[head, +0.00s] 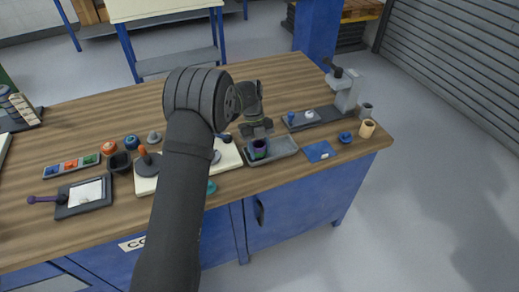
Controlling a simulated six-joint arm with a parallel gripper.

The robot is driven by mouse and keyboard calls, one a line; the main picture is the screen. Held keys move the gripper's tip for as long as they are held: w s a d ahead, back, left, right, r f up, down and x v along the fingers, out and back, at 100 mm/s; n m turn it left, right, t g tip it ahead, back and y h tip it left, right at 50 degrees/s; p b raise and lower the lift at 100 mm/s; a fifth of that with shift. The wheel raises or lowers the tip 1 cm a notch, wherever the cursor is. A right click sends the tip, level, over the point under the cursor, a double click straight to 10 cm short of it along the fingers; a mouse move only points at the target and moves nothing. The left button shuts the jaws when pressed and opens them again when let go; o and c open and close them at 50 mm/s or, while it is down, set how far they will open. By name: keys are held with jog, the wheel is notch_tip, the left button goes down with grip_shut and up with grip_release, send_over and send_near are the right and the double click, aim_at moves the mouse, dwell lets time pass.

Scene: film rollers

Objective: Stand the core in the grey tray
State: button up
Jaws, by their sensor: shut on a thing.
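The core (259,149) is a small purple cylinder with a dark green or black part visible at its top. My gripper (258,136) points down and is shut on the core's upper part. The core stands roughly upright over or in the grey tray (284,146), near the tray's left half. I cannot tell whether its base touches the tray floor. The jaws cover part of the core's top.
A blue mat (320,152) lies right of the tray. A press-like stand (346,91) is behind it, with a tan cup (367,128) and a blue piece (346,137) nearby. A white board (228,157) lies left of the tray, partly hidden by my arm.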

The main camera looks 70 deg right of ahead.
jog(key=o, duration=0.7)
jog(key=v, duration=1.2)
